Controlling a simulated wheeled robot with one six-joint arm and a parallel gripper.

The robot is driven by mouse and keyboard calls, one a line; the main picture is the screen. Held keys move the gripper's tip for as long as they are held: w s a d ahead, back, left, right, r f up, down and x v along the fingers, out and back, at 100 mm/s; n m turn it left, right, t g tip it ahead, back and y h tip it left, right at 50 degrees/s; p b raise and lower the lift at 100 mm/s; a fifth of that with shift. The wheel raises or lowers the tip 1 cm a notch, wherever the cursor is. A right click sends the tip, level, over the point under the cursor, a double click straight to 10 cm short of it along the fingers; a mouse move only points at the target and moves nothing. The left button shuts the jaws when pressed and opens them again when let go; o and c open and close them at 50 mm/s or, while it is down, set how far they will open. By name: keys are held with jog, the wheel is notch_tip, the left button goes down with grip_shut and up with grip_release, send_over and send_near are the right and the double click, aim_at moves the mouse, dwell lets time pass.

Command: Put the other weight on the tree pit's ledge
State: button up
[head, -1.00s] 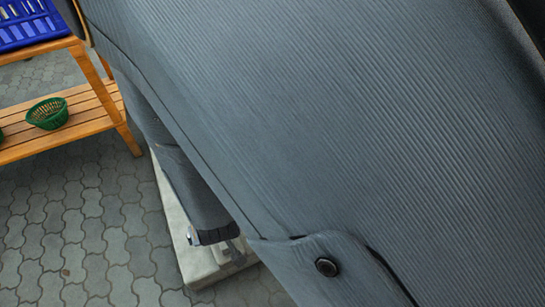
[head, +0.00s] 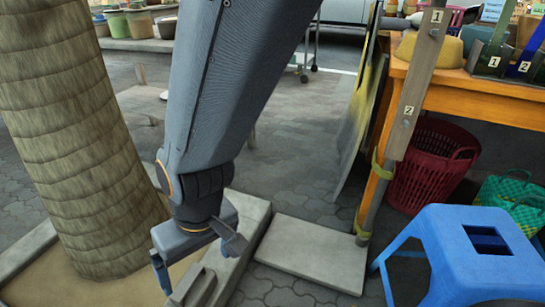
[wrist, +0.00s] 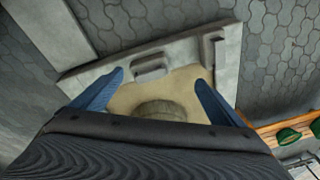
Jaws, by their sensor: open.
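My gripper (head: 196,262) hangs open over the tree pit's concrete ledge (head: 255,215), right of the trunk. In the wrist view, its blue fingers (wrist: 160,80) are spread with nothing between them. A grey block-shaped weight with a raised handle (head: 195,287) is just below the gripper on the ledge; the gripper is apart from it, though the exact gap is unclear. What looks like this weight shows beyond the fingertips in the wrist view (wrist: 152,67). A second grey bar-like piece (wrist: 213,47) is at the ledge's right part there; I cannot tell whether it is a weight.
The ringed trunk (head: 85,150) rises from the pit at left. A flat slab (head: 312,252) with a pole (head: 385,175) stands right of the ledge. A blue stool (head: 465,250), red basket (head: 430,165) and wooden table (head: 480,95) are further right. Paving between is clear.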

jog(key=d+r+m, duration=0.1)
jog(key=d+r, duration=0.2)
jog(key=d, duration=0.4)
jog(key=d+r+m+h, duration=0.1)
jog(key=d+r, duration=0.3)
jog(key=d, duration=0.4)
jog(key=shift+w+m, duration=0.3)
jog(key=shift+w, duration=0.05)
jog(key=d+r+m+p, duration=0.3)
jog(key=d+r+p, duration=0.7)
jog(key=r+p, duration=0.3)
jog(key=d+r+m+h+p, duration=0.1)
jog(key=d+r+m+p, duration=0.2)
jog(key=d+r+p, duration=0.8)
notch_tip(320, 180, up, 3)
jog(key=p, duration=0.6)
jog(key=shift+s+m+p, duration=0.15)
jog(key=shift+m+p, duration=0.15)
